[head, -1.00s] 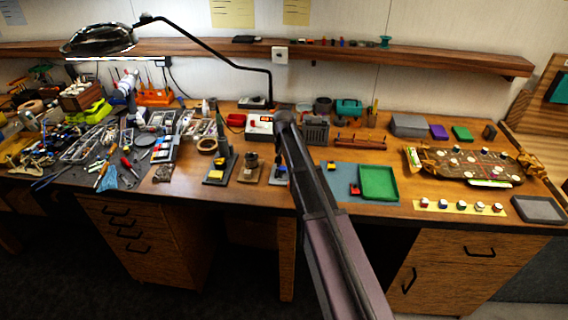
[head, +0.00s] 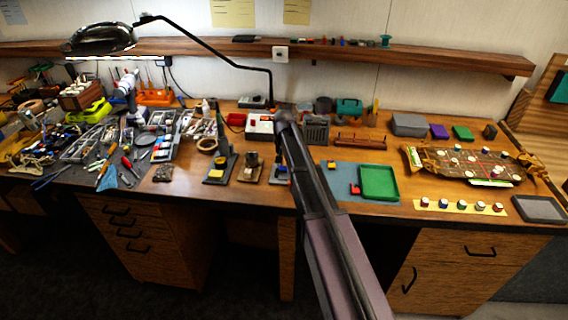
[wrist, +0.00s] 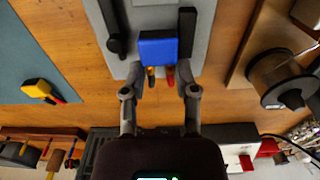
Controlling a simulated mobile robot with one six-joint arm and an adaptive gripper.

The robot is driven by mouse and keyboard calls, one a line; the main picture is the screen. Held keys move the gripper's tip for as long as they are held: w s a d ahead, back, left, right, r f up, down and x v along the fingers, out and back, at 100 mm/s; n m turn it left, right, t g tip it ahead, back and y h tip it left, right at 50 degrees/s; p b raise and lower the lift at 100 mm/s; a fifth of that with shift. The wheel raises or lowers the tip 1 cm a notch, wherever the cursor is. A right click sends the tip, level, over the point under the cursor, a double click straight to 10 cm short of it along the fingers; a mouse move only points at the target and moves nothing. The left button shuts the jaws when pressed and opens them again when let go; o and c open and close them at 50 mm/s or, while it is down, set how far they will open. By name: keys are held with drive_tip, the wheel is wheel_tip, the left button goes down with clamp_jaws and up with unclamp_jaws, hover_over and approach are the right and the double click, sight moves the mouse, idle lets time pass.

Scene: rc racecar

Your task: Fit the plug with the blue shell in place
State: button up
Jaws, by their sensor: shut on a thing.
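The plug with the blue shell (wrist: 158,48) is between the fingertips of my gripper (wrist: 160,78) in the wrist view. My gripper is shut on it. Yellow and red leads come out of the plug toward my palm. The plug is over a grey stand (wrist: 203,55), with a black lever (wrist: 115,42) to its left and a black post to its right. The plug's far end is hidden, so I cannot tell how deep it sits. In the head view my arm hides most of the gripper, and the grey stand (head: 281,181) shows just left of the arm.
A yellow plug (wrist: 38,88) lies on a blue-grey mat (wrist: 22,50). The mat also holds a red plug (head: 355,188) and a green tray (head: 378,196). A spool stand (wrist: 280,80) is close on the right in the wrist view. Bare wood lies between mat and stand.

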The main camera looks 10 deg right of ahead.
drive_tip(key=shift+f+b, duration=0.4)
drive_tip(key=shift+b, duration=0.05)
idle(0.3)
drive_tip(key=o, duration=0.9)
drive_tip(key=shift+o, duration=0.2)
drive_tip(key=o, duration=0.3)
drive_tip(key=shift+a, duration=0.1)
drive_tip(key=shift+r, duration=0.15)
drive_tip(key=shift+s+r+p, duration=0.1)
drive_tip(key=shift+r+p, duration=4.3)
drive_tip(key=shift+p, duration=0.15)
drive_tip(key=shift+s, duration=0.1)
drive_tip(key=s+n, duration=0.3)
drive_tip(key=s, duration=2.5)
drive_tip(key=shift+s+n, duration=0.3)
drive_tip(key=shift+s, duration=0.1)
